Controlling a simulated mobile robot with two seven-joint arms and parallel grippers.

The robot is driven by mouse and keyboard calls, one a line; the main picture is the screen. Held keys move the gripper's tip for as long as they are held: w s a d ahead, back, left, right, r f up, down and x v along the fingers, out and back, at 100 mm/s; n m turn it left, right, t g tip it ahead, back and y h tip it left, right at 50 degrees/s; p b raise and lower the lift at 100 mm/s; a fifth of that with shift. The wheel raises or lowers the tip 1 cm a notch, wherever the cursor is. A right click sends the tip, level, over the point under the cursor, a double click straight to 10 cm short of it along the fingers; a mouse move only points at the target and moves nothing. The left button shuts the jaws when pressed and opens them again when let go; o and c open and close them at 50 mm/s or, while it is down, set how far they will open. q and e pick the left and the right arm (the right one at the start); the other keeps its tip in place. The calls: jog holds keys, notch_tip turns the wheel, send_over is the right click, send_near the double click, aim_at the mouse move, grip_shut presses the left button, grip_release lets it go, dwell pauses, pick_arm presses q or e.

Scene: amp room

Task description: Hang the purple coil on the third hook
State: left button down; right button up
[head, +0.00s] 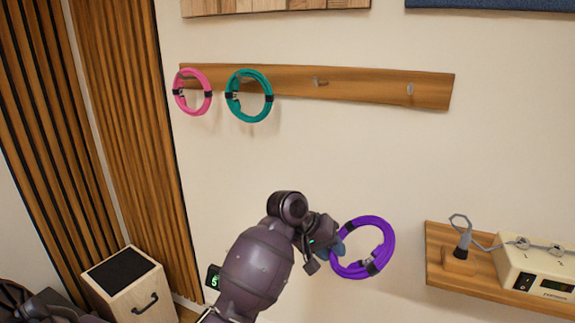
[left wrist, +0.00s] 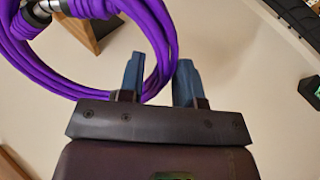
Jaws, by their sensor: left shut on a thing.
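The purple coil (head: 387,250) is a ring of cable with a black band, held off the wall below the hook rail. My left gripper (head: 335,252) is shut on the coil's left side. In the left wrist view the purple coil (left wrist: 90,91) passes between the blue fingers of my left gripper (left wrist: 158,78). The wooden rail (head: 365,92) is on the wall above. Its third hook from the left (head: 320,82) is bare, up and left of the coil. My right gripper does not show.
A pink coil (head: 178,91) and a teal coil (head: 267,99) hang on the first two hooks. The fourth hook (head: 410,89) is bare. A shelf (head: 440,262) with a beige device (head: 535,271) is at right. The wall between coil and rail is clear.

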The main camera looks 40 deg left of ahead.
pick_arm(q)
jog(key=w+a+r+n+t+p, duration=0.25)
jog(key=a+r+t, duration=0.2)
jog(key=r, duration=0.45)
jog(key=w+a+r+n+t+p, duration=0.1)
jog(key=a+r+t+p, duration=0.25)
jog(key=a+r, duration=0.4)
jog(key=w+a+r+n+t+p, duration=0.2)
jog(key=a+r+t, duration=0.2)
jog(key=r, duration=0.6)
jog(key=w+a+f+b, duration=0.2)
jog(key=w+f+b, duration=0.1)
jog(key=w, duration=0.8)
jog(key=shift+w, duration=0.2)
jog(key=shift+a, duration=0.1)
dwell(0.5)
jog(key=c, duration=0.7)
grip_release()
jog(key=shift+f, duration=0.1)
